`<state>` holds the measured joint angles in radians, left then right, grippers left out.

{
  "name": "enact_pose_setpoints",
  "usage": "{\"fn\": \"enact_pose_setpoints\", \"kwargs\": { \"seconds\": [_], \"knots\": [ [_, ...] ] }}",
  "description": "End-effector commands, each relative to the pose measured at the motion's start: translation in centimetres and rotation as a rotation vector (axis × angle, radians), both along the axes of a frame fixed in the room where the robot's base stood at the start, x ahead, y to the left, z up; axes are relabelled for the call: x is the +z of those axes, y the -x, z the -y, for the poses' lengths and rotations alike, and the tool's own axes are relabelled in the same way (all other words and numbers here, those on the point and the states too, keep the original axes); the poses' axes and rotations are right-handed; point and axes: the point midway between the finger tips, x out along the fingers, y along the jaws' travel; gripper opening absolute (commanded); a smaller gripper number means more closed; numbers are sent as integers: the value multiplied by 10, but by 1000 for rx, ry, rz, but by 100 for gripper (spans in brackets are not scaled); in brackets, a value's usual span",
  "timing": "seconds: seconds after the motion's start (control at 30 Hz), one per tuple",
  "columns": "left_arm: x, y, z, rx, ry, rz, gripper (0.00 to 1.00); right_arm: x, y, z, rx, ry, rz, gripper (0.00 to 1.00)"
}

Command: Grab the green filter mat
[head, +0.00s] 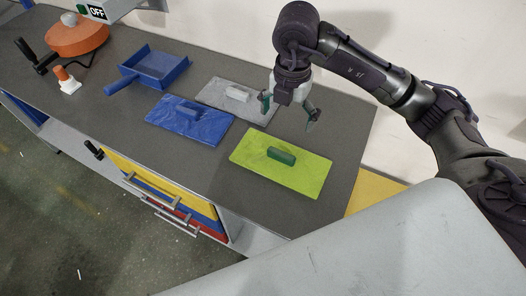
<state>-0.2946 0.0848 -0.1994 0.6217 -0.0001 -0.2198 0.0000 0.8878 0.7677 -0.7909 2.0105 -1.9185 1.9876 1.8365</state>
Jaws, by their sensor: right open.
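The green filter mat (300,176) lies flat on the dark grey worktop near its right end. It is a bright yellow-green rectangle with a dark green block handle (281,155) standing on its middle. My right gripper (288,114) is open and empty. In the head view it shows just above the mat's far edge, near the grey mat, with its fingers pointing down and spread apart. It looks raised above the worktop and apart from the green mat. My left gripper is not in view.
A blue mat (215,130) and a grey mat (216,94) with handles lie to the left and behind. A blue dustpan (166,67), an orange round object (76,36) and a small orange-white cone (66,84) stand farther left. Drawers (130,172) with handles are below the front edge.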

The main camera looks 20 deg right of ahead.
Motion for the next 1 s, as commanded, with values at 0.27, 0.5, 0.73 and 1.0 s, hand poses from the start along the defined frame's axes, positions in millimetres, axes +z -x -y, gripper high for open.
{"fn": "enact_pose_setpoints", "kwargs": {
  "seconds": [0.27,0.5,0.73,1.0],
  "knots": [
    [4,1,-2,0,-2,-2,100,-24,1,0,0,1,-7,100],
    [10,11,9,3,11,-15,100,-69,1,1,-2,0,-5,100],
    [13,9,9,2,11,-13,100,-88,1,1,0,1,-2,100],
    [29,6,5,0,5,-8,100,-124,-1,3,-2,0,-4,100]
  ]
}}
